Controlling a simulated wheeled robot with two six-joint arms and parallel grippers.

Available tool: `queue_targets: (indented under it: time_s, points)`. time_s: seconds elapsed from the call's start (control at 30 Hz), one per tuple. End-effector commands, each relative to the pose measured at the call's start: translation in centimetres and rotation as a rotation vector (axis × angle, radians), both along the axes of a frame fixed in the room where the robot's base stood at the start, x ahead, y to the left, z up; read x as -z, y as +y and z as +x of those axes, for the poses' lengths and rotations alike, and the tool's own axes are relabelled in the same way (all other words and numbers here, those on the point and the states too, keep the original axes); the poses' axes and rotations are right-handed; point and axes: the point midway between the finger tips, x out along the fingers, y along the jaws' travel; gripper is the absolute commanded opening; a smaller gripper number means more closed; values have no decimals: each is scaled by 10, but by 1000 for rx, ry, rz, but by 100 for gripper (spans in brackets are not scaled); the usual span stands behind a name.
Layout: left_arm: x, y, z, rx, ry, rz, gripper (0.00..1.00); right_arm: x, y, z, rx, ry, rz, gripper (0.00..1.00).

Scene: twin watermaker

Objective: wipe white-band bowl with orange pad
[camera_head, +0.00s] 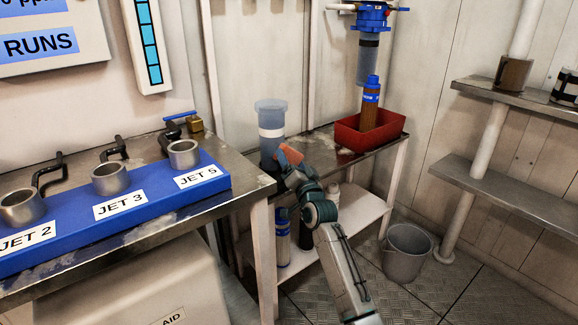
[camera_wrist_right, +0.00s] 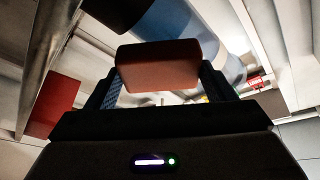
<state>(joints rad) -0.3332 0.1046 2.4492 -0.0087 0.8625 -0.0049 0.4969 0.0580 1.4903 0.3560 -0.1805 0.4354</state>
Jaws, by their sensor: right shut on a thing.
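The white-band bowl (camera_head: 271,116) is a blue see-through cylinder with a white band, upright on the metal bench at its left end. My right gripper (camera_head: 291,168) is shut on the orange pad (camera_head: 290,154), just right of the bowl's lower part. In the right wrist view the pad (camera_wrist_right: 158,66) sits between the two fingers, with the blue bowl (camera_wrist_right: 180,20) behind it. I cannot tell whether the pad touches the bowl. The gripper and pad hide part of the bowl's lower right side. My left gripper is not in view.
A red tray (camera_head: 349,136) with a brown, blue-capped cartridge (camera_head: 370,112) stands right on the bench. A dark-band bowl (camera_head: 367,62) hangs above it. Bottles (camera_head: 283,240) stand below. The blue jet rack (camera_head: 150,205) is left; a grey bucket (camera_head: 404,258) is on the floor.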

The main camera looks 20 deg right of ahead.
Motion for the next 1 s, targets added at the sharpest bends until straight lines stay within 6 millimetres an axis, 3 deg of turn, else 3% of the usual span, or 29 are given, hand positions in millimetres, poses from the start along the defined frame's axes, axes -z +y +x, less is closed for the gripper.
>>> queue_targets:
  time_s: [0.53, 1.0]
  points:
    - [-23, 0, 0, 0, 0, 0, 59, -2, 38, -7, -1, 1, 3, 58]
    - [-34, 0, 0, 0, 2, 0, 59, -14, 39, -5, 0, 0, 0, 58]
